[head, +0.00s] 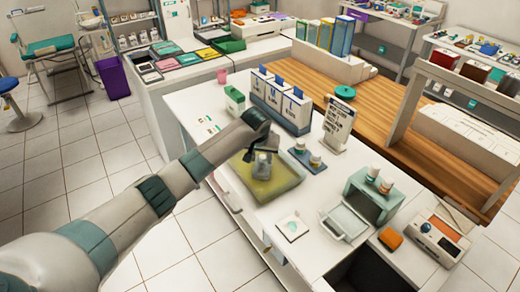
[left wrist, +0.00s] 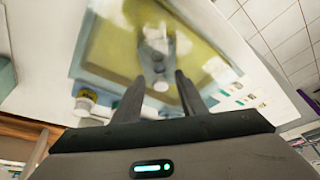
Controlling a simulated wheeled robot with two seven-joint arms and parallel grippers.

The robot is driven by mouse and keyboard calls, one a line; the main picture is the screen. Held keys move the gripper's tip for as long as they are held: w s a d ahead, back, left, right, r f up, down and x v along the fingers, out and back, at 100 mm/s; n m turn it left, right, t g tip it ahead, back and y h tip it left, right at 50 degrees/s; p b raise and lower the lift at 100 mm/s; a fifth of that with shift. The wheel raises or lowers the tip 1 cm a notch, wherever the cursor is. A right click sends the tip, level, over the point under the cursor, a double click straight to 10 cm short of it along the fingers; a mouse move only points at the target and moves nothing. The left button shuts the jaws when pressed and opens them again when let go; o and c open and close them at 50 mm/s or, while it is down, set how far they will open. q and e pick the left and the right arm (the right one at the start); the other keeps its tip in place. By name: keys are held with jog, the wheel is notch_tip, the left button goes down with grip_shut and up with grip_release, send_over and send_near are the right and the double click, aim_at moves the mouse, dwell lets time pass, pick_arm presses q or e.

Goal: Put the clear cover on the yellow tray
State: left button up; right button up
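The yellow tray (head: 283,191) lies near the left edge of the white counter. The clear cover (head: 240,165) is over it, and the yellow shows through. Whether the cover rests on the rim or is slightly above is hard to tell. My left gripper (head: 264,148) is over the middle of the tray, its fingers around the cover's grey knob (head: 264,163). In the left wrist view, the fingers (left wrist: 160,80) flank the pale, blurred knob (left wrist: 158,50), with the yellow tray (left wrist: 110,45) below. My right gripper is not in view.
Behind the tray stand white and blue boxes (head: 281,98) and a sign stand (head: 338,122). Small jars (head: 307,154) are close on its right. A white card (head: 292,226), a pale container (head: 346,222) and a green stand (head: 370,195) are nearer the front.

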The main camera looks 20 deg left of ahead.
pick_arm(q)
jog(key=b+v, duration=0.2)
jog(key=v, duration=1)
dwell(0.5)
